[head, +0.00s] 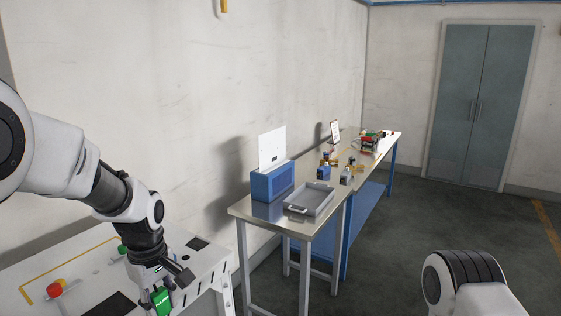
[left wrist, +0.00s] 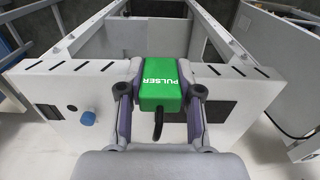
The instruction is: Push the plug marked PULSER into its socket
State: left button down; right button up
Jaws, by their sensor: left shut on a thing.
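The green plug marked PULSER (left wrist: 160,87) is held between the two fingers of my left gripper (left wrist: 166,92), which is shut on it. Its lettering reads upside down in the left wrist view, and a black cable loops from its near side. The plug is at the upper edge of a white panel (left wrist: 258,122); I cannot tell whether it touches it. In the head view the green plug (head: 161,300) shows at the bottom, below my left gripper (head: 166,290). Its socket is not clearly visible. My right gripper is out of view; only part of that arm shows at bottom right.
The white panel carries a blue knob (left wrist: 88,118) left of the plug and dark openings on both sides. In the head view a red knob (head: 55,287) stands on the white unit. Beyond it, a metal table holds a blue box (head: 270,183) and grey tray (head: 299,209).

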pick_arm(q)
jog(key=f+b, duration=0.1)
jog(key=f, duration=0.1)
jog(key=s+f+b, duration=0.1)
jog(key=shift+a+f+b, duration=0.15)
jog(key=shift+a+b, duration=0.1)
jog(key=shift+b, duration=0.1)
jog(key=w+d+f+m+b, duration=0.2)
jog(key=w+f+m+b, duration=0.1)
jog(key=f+m+b, duration=0.3)
jog(key=w+d+f+m+b, duration=0.2)
jog(key=w+f+m+b, duration=0.1)
jog(key=f+m+b, duration=0.3)
jog(key=s+f, duration=0.3)
jog(key=f, duration=0.5)
jog(key=s+f, duration=0.3)
jog(key=f, duration=0.6)
jog(key=shift+s+a+f+b, duration=0.2)
jog(key=shift+s+b, duration=0.15)
jog(key=shift+b, duration=0.05)
jog(key=shift+s, duration=0.1)
